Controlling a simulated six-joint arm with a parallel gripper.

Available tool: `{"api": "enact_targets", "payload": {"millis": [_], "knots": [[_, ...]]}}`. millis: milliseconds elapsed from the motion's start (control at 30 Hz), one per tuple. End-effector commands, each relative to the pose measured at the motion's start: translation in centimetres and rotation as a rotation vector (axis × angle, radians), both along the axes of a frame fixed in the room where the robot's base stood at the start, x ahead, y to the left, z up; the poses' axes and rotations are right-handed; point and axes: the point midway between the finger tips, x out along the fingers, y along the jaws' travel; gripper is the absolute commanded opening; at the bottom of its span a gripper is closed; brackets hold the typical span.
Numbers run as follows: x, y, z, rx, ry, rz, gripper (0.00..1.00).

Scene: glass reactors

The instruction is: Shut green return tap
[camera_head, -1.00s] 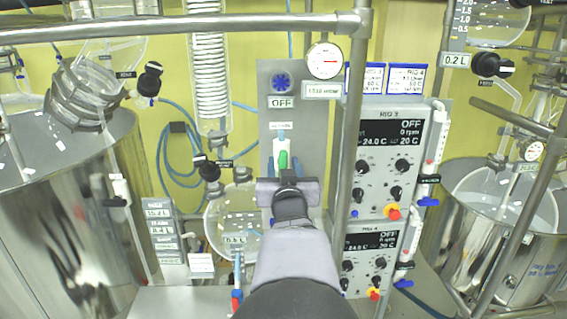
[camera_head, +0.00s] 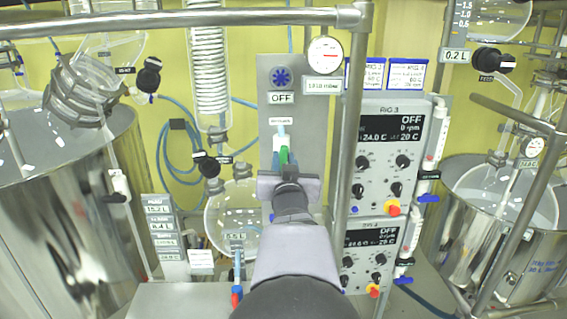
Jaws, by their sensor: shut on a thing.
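The green tap handle (camera_head: 284,155) stands upright on a white fitting in the middle of the grey panel (camera_head: 300,100), under a small label. My gripper (camera_head: 287,176) reaches up from below and is shut on the green tap handle. The gripper body hides the handle's lower part and the fingertips' exact contact. The handle's top leans slightly, close to upright.
A metal rail post (camera_head: 346,150) stands just right of my gripper. Control boxes (camera_head: 390,150) with knobs are behind it. A round glass flask (camera_head: 232,215) hangs at the lower left. Steel vessels stand at far left and far right (camera_head: 500,240).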

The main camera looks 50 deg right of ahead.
Motion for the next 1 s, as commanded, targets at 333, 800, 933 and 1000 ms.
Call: {"api": "enact_targets", "payload": {"millis": [333,800,933,1000], "knots": [[-0.15,-0.16,-0.22,0.186,-0.189,0.0,0.0],[-0.34,-0.35,-0.27,0.503,-0.503,0.0,0.0],[-0.39,-0.4,-0.32,0.59,-0.59,0.0,0.0],[-0.4,-0.43,-0.35,0.638,-0.638,0.0,0.0]]}}
